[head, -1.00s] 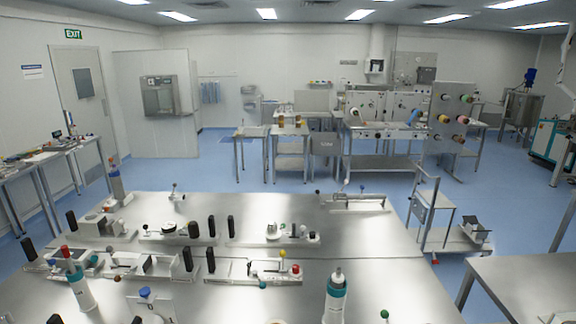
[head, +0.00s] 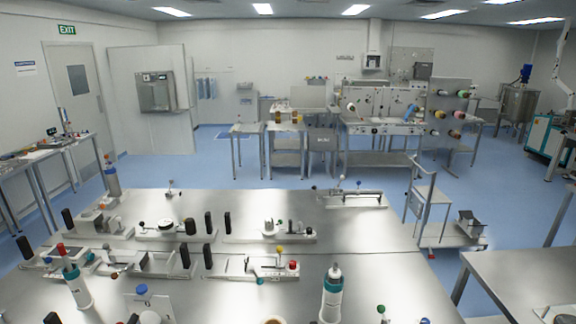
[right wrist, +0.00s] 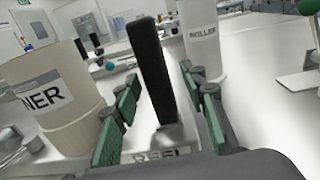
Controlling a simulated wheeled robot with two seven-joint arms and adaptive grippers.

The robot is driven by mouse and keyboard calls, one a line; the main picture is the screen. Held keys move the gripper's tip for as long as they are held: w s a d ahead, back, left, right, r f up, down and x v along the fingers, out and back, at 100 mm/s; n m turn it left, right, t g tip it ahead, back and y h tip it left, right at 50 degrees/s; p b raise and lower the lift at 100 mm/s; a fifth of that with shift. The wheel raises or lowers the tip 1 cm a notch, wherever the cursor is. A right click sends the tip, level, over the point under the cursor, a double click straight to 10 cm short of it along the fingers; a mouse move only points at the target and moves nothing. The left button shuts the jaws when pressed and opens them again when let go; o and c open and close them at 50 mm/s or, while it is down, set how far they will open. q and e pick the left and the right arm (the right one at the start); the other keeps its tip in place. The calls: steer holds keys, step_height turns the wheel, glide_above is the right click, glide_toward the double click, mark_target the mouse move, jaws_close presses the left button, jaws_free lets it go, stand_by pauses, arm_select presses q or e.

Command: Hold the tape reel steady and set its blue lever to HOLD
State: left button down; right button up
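In the right wrist view a black upright post (right wrist: 152,75) rises from a pale base whose label reads "REEL" (right wrist: 160,154). My right gripper (right wrist: 163,108), with green-padded fingers, is open around this post, with gaps visible on both sides. The reel itself and its HOLD mark cannot be made out. In the head view a blue knob (head: 141,289) stands at a white plate near the lower left; I cannot tell if it is the reel's lever. Neither gripper shows in the head view.
In the wrist view a cream can (right wrist: 55,95) labelled "...NER" stands close on the left and a "ROLLER" can (right wrist: 203,40) behind the post. The steel table holds several fixtures with black posts and a teal-and-white bottle (head: 332,292).

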steer(key=s, duration=1.1)
steer(key=shift+s+d, duration=0.25)
steer(key=shift+d, duration=0.1)
